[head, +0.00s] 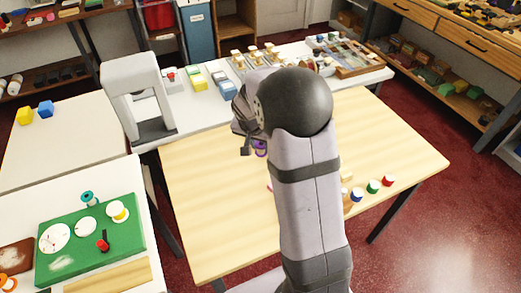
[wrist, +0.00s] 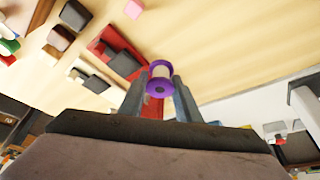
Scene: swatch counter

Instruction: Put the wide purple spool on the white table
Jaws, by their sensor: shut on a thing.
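The purple spool (wrist: 160,84) has purple flanges and a pale middle. In the wrist view it sits between the two fingers of my gripper (wrist: 157,88), which is shut on it. In the head view only a bit of purple (head: 260,148) shows beside my arm, over the wooden table; my arm hides most of the gripper.
Another white top at front left holds a green mat (head: 110,262) with spools. Several small spools (head: 373,187) stand on the wooden table (head: 205,215), right of my arm.

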